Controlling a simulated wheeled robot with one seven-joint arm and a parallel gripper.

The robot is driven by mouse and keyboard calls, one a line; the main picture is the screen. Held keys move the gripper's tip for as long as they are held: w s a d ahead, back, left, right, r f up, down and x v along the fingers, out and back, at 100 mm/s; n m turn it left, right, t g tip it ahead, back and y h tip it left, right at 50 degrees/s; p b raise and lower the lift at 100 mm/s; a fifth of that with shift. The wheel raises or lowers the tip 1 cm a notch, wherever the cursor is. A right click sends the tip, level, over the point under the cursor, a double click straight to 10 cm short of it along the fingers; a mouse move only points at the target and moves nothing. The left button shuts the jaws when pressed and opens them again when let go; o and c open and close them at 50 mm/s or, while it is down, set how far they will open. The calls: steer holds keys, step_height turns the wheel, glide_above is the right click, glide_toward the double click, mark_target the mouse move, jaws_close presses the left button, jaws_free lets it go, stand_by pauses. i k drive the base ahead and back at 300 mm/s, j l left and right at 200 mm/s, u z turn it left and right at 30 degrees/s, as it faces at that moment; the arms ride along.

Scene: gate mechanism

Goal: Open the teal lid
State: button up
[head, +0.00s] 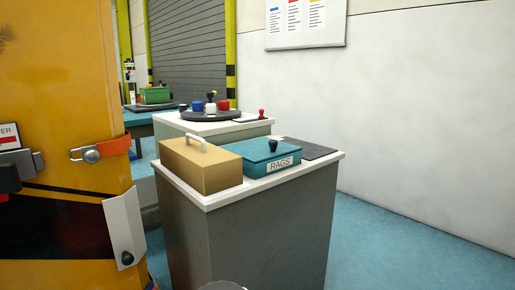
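The teal lid (255,150) lies shut on a low teal box (254,166) on a grey cabinet with a white top. A small black knob (272,145) stands on the lid. A white label reading RAGS (280,164) is on the box's front. My gripper is not in view. Only a small grey rounded piece, perhaps part of my arm, shows at the bottom edge.
A tan box with a pale handle (204,173) stands directly left of the teal box. A dark flat mat (308,150) lies behind and right. The cabinet (250,235) stands on blue floor. A large orange panel (60,90) with latches fills the left. Floor right is clear.

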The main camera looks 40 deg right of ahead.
mark_target(259, 150)
steer(key=z, duration=0.85)
